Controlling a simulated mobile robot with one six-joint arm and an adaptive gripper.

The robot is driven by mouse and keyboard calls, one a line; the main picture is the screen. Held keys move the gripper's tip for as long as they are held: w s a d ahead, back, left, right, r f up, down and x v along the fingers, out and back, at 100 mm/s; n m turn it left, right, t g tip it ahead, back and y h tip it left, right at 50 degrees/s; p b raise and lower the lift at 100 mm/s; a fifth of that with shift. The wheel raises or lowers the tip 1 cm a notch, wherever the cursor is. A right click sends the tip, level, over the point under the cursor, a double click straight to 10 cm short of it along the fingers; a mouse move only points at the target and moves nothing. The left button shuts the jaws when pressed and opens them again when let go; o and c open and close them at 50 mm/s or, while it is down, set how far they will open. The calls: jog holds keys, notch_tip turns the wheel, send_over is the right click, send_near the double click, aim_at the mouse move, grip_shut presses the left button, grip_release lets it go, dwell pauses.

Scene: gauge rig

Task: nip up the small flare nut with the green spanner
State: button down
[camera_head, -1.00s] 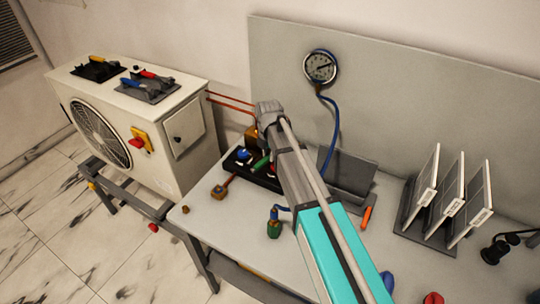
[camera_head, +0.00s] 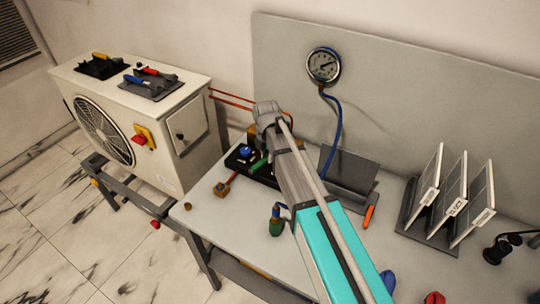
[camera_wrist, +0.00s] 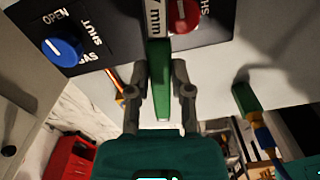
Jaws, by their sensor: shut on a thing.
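My gripper (camera_wrist: 157,95) is shut on the green spanner (camera_wrist: 159,62), with one finger on each side of its long flat handle. A white size label ending in "7 mm" shows at the top of the wrist view, in line with the handle. The spanner's jaw end is out of that view. In the head view a short green piece of the spanner (camera_head: 260,163) shows beside my arm, over the black panel (camera_head: 238,162). My arm hides much of this area. I cannot make out the small flare nut in either view.
A blue knob (camera_wrist: 61,47) and a red knob (camera_wrist: 183,14) sit close to the spanner on the panel. A gauge (camera_head: 323,65) with a blue hose (camera_head: 337,125) hangs behind. Copper pipes (camera_head: 232,98) run from the outdoor unit (camera_head: 185,130).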

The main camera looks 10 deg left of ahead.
jog(key=shift+s+a, duration=0.3)
jog(key=shift+s, duration=0.2)
jog(key=shift+s+a, duration=0.35)
jog(key=shift+s, duration=0.25)
jog(key=shift+s, duration=0.1)
jog(key=shift+r, duration=0.15)
jog(key=shift+r+p, duration=2.15)
jog(key=shift+p, duration=0.15)
